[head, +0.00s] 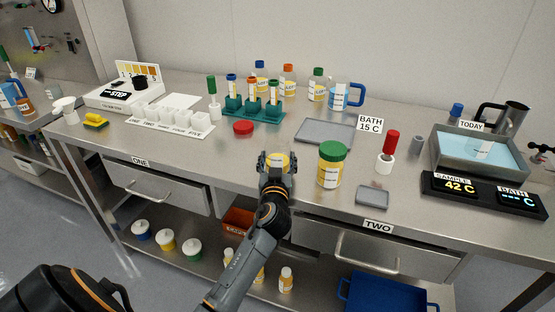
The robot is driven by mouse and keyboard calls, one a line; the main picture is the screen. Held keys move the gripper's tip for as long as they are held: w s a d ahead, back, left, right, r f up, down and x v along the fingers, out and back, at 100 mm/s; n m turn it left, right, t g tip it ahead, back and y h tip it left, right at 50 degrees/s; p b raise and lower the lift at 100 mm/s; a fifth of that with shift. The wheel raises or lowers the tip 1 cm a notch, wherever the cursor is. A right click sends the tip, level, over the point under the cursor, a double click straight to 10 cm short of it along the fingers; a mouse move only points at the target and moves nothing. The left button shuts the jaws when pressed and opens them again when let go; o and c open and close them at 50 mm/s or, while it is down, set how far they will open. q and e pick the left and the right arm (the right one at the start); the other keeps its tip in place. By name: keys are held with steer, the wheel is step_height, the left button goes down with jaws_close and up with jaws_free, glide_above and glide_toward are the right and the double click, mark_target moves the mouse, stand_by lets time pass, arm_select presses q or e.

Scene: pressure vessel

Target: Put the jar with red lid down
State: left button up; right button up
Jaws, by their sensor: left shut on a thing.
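My left gripper (277,163) is shut on a jar (278,160) at the front of the steel bench. The jar has yellow contents and a pale label; the fingers and wrist hide much of it. I see no red lid on it, and cannot tell whether its base touches the bench. A flat red lid (243,127) lies on the bench behind and left of the gripper. A similar jar with a green lid (332,164) stands upright to the right. My right gripper is out of view.
A grey tray (325,131) lies behind the green-lidded jar. A green tube rack (254,110) stands behind the red lid. Bare bench (225,158) lies left of the gripper.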

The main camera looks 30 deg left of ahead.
arm_select(q)
steer(key=shift+f, duration=0.2)
steer(key=o, duration=1.2)
steer(key=shift+r, duration=0.1)
